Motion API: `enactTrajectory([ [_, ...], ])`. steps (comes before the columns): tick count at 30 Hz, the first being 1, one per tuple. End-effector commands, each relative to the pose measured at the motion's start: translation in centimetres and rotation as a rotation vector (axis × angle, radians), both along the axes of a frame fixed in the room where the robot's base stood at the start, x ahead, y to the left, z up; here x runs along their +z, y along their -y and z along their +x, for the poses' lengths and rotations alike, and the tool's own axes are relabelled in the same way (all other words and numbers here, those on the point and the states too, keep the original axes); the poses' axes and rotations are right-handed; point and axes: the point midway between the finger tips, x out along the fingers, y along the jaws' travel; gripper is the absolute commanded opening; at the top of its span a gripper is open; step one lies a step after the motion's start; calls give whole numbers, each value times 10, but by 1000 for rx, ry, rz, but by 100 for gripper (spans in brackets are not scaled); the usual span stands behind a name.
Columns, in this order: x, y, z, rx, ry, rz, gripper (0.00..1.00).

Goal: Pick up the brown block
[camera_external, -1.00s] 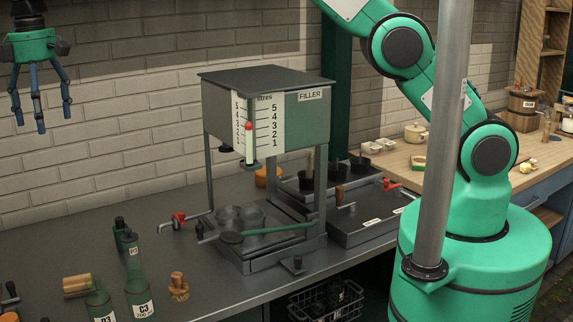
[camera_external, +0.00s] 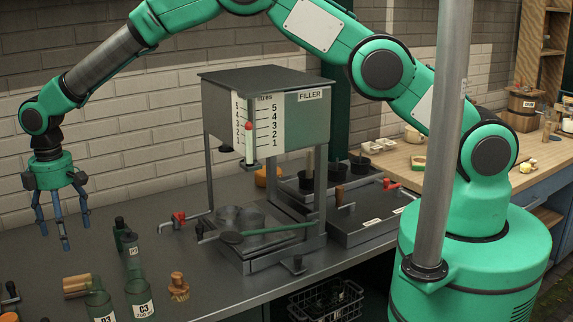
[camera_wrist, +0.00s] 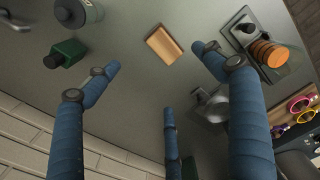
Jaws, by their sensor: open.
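The brown block (camera_external: 76,285) lies on the grey counter at the lower left in the external view, partly hidden by a green bottle. In the wrist view the brown block (camera_wrist: 165,45) lies flat at the top middle, beyond my fingertips, with clear counter around it. My gripper (camera_external: 62,225) hangs fingers down above the counter, up and slightly left of the block in the external view. In the wrist view its blue fingers (camera_wrist: 157,75) are spread, with nothing between them. The block is not touched.
An orange ribbed cylinder (camera_wrist: 268,52) sits right. The filler (camera_external: 268,115) stands further right; the brick wall is behind.

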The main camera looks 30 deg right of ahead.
Motion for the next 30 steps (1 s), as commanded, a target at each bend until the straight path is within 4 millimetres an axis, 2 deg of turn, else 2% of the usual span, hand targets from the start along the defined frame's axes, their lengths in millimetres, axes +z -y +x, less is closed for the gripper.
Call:
enactTrajectory([
  [14, -7, 0, 0, 0, -1, -2, 83],
  [17, -16, 0, 0, 0, -1, -2, 83],
  [30, -77, 0, 0, 0, -1, -1, 83],
])
